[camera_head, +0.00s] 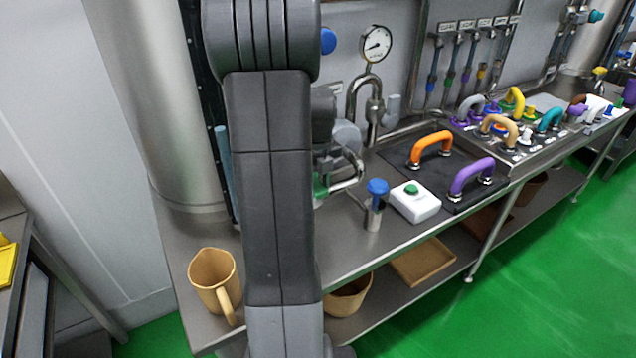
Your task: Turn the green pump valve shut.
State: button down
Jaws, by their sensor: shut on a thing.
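A small green part (319,186), perhaps the green pump valve, shows just right of my arm, low on the pipework at the back of the steel counter. Most of it is hidden behind the arm, so I cannot tell how its handle is turned. Grey pump pipework (346,150) stands beside it. My dark grey arm covers the middle left of the view. My gripper does not show; where it is relative to the valve is hidden.
A tan jug (214,280) stands on the counter left of my arm. To the right are a blue-topped post (376,198), a white box with a green button (415,201), and orange (431,146) and purple (471,175) handles. A pressure gauge (376,43) stands behind.

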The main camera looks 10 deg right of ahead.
dwell(0.4)
jog(key=c, duration=1)
grip_release()
jog(key=shift+o, duration=0.2)
notch_tip(320, 180, up, 14)
jog(key=shift+f, duration=0.2)
notch_tip(320, 180, down, 14)
jog(key=shift+r, duration=0.15)
jog(key=shift+r, duration=0.1)
